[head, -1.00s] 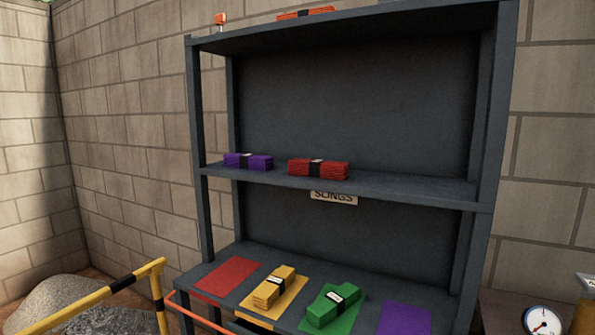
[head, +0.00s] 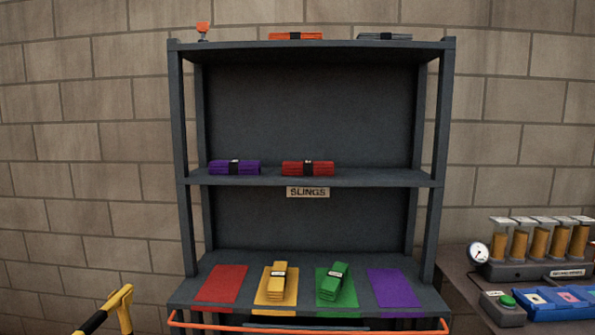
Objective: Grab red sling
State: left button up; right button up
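The red sling (head: 308,168) is a folded red bundle with a black band and a pale tag. It lies on the middle shelf (head: 400,179) of a dark grey rack, just above the "SLINGS" label (head: 308,192). A purple sling (head: 235,167) lies to its left on the same shelf. On the lower shelf, a red mat (head: 222,284) is bare at the left. Neither of my grippers shows in the head view.
A yellow sling (head: 277,281) and a green sling (head: 333,281) lie on matching mats; a purple mat (head: 395,287) is bare. An orange rail (head: 310,330) runs along the rack's front. A yellow-black barrier (head: 112,307) stands front left. A bench with a gauge (head: 478,254) is at right.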

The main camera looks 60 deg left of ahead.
aim_at(307, 167)
jog(key=u, duration=1.35)
